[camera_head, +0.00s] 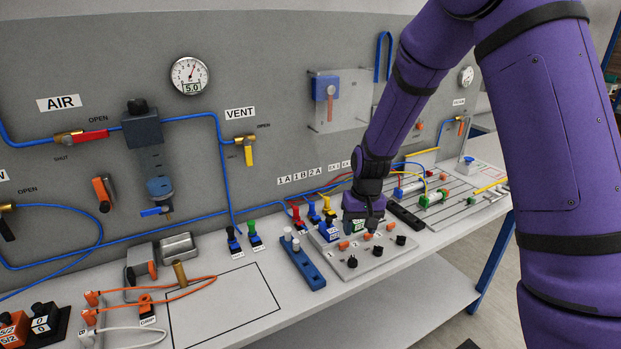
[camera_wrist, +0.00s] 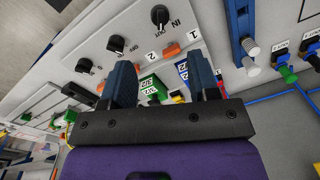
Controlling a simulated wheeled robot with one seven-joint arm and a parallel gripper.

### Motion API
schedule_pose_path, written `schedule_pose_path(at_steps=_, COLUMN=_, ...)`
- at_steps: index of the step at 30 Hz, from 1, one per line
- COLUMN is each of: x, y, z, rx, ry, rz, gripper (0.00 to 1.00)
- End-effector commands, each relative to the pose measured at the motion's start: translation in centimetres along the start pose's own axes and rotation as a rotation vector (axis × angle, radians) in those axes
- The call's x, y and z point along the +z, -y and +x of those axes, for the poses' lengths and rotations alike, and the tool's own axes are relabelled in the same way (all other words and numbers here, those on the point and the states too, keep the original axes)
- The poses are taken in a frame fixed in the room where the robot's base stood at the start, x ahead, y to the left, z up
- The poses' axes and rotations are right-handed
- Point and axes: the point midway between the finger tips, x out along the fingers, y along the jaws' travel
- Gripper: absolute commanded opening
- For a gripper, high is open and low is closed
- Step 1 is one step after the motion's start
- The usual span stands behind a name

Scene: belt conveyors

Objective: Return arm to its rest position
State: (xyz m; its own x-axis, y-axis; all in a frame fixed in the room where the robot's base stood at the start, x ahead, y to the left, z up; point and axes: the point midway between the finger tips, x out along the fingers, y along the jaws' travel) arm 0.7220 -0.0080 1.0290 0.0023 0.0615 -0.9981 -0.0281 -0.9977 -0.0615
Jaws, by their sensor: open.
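My purple arm (camera_head: 545,120) reaches down from the upper right to the bench. My gripper (camera_head: 362,218) is low over the grey panel with knobs (camera_head: 372,257). In the wrist view its two dark fingers stand apart, with my gripper (camera_wrist: 161,75) open and nothing clearly held. A green labelled block (camera_wrist: 150,88) and a blue labelled block (camera_wrist: 183,72) show between and beyond the fingers. In the head view the blue block (camera_head: 329,229) is just left of my gripper. The green block is mostly hidden there.
A blue rack with white-topped pegs (camera_head: 303,263) stands left of the panel. Black knobs and orange fittings rise from the panel. Green and silver cylinders (camera_head: 433,198) lie to the right. The upright board with gauge (camera_head: 189,76) and hoses is behind.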

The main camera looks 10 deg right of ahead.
Motion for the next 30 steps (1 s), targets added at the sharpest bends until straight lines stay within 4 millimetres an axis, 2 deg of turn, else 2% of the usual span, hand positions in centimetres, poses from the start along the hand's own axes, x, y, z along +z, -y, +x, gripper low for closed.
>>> schedule_pose_path(at_steps=5, x=0.6, y=-0.2, z=-2.9, rx=-0.006, ry=-0.029, rz=-0.004, gripper=0.55)
schedule_pose_path(at_steps=14, x=4.5, y=-1.0, z=-12.2, rx=-0.017, ry=-0.119, rz=-0.018, gripper=0.55)
schedule_pose_path(at_steps=21, x=8.9, y=-1.9, z=-18.5, rx=-0.017, ry=-0.194, rz=-0.027, gripper=0.55)
schedule_pose_path(at_steps=30, x=15.5, y=-3.1, z=-24.3, rx=-0.004, ry=-0.288, rz=-0.037, gripper=0.55)
